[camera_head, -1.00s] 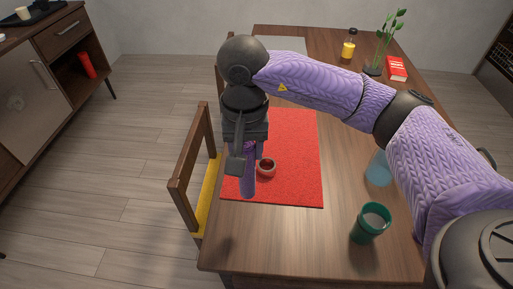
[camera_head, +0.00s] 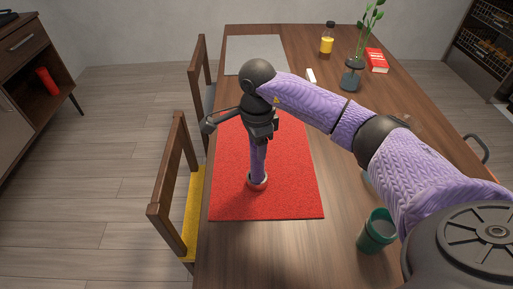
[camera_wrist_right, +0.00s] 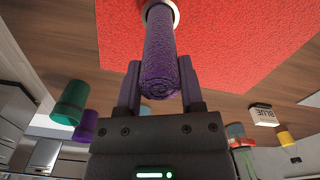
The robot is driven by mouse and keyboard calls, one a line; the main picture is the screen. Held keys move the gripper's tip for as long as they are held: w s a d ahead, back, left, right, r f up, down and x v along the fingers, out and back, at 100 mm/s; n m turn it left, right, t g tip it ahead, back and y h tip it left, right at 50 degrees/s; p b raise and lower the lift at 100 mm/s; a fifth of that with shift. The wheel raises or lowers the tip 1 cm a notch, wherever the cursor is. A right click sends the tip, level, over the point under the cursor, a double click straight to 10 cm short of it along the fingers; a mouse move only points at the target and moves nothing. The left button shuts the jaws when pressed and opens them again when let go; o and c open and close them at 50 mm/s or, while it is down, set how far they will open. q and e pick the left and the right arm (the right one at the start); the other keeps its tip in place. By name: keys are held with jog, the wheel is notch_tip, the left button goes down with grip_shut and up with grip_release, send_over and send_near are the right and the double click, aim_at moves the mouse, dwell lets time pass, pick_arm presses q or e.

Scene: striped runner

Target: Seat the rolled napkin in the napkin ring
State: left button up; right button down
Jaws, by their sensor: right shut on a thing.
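The rolled napkin (camera_head: 257,163) is purple and stands about upright below my right gripper (camera_head: 260,137). The gripper is shut on its upper part; the right wrist view shows the two fingers (camera_wrist_right: 160,88) on either side of the roll (camera_wrist_right: 160,50). The napkin ring (camera_head: 258,183) rests on the red mat. The napkin's lower end shows within the ring's rim, and the ring (camera_wrist_right: 172,7) surrounds its far end in the right wrist view. How deep it sits is hidden. My left gripper is not in view.
The red mat (camera_head: 285,190) lies along the table's left side. A green cup (camera_head: 376,232) stands to the right. A grey mat (camera_head: 252,57), a yellow bottle (camera_head: 327,40), a plant vase (camera_head: 352,76) and a red book (camera_head: 377,60) are farther back. Chairs stand at left.

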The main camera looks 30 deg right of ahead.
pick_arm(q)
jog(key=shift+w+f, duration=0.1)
pick_arm(e)
jog(key=shift+f, duration=0.1)
jog(key=c, duration=0.6)
grip_release()
jog(key=shift+f, duration=0.1)
jog(key=shift+c, duration=0.2)
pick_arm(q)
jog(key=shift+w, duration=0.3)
pick_arm(e)
jog(key=o, duration=0.4)
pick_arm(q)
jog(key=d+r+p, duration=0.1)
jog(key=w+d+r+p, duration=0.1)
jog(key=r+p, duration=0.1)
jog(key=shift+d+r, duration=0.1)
pick_arm(e)
notch_tip(320, 180, up, 12)
jog(key=shift+r, duration=0.2)
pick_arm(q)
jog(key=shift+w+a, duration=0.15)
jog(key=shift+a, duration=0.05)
